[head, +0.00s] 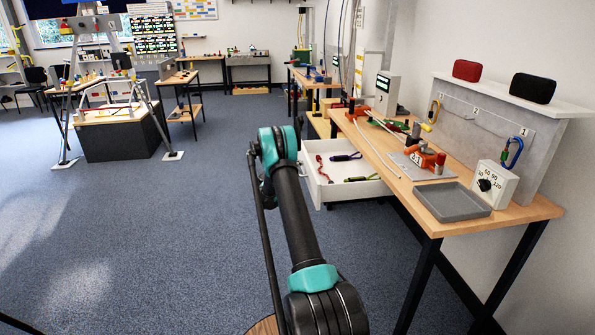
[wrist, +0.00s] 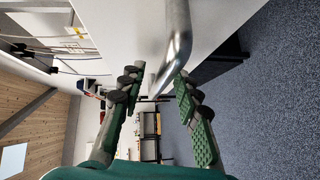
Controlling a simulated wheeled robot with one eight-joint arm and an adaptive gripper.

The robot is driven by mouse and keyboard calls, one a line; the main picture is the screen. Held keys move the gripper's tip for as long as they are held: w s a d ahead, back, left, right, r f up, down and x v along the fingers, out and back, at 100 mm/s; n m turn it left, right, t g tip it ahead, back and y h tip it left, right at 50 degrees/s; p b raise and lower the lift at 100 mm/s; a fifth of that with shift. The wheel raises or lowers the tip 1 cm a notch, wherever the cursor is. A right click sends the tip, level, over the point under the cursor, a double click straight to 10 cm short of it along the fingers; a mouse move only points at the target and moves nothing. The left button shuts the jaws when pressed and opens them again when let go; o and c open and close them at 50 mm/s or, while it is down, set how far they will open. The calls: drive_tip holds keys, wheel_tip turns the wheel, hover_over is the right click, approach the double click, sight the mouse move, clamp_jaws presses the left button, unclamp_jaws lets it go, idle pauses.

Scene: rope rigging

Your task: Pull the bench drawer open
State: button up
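The white bench drawer (head: 318,193) stands well out from under the wooden bench (head: 436,216) in the head view, its inside showing. Its plain white front (wrist: 120,28) also shows close up in the wrist view. A metal bar handle (wrist: 178,42) comes down between the green-padded fingers of my gripper (wrist: 159,76). The fingers are apart, one on each side of the bar, with a gap on the left; I cannot tell whether the right finger touches it. In the head view my arm hides the gripper and handle.
Ropes and tools (head: 347,157) lie in the drawer. A grey tray (head: 453,201) and a dial box (head: 495,184) stand on the bench top. Blue carpet is clear left of the drawer. A dark block under a frame (head: 119,137) stands farther left.

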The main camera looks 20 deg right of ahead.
drive_tip(key=v, duration=1.2)
drive_tip(key=s+a+r+m+g+y, duration=0.1)
drive_tip(key=s+a+r+y, duration=0.15)
drive_tip(key=s, duration=0.45)
drive_tip(key=s+a+r+m+g+y, duration=0.15)
drive_tip(key=s+r, duration=0.25)
drive_tip(key=s, duration=0.4)
drive_tip(key=s+a+r+m+g+y, duration=0.1)
drive_tip(key=s+a+r+y, duration=0.15)
drive_tip(key=s, duration=0.45)
drive_tip(key=s+a+f+y, duration=0.1)
drive_tip(key=s+a, duration=0.3)
drive_tip(key=s, duration=0.6)
drive_tip(key=s+a+f+m+y, duration=0.1)
drive_tip(key=s+a+y, duration=0.3)
drive_tip(key=s, duration=0.6)
drive_tip(key=s+a+f+y, duration=0.1)
drive_tip(key=s+a+y, duration=0.1)
drive_tip(key=s+a, duration=0.4)
drive_tip(key=s+g, duration=0.1)
drive_tip(key=s, duration=0.3)
drive_tip(key=shift+f, duration=0.15)
drive_tip(key=shift+d+y, duration=0.15)
drive_tip(key=shift+y, duration=0.1)
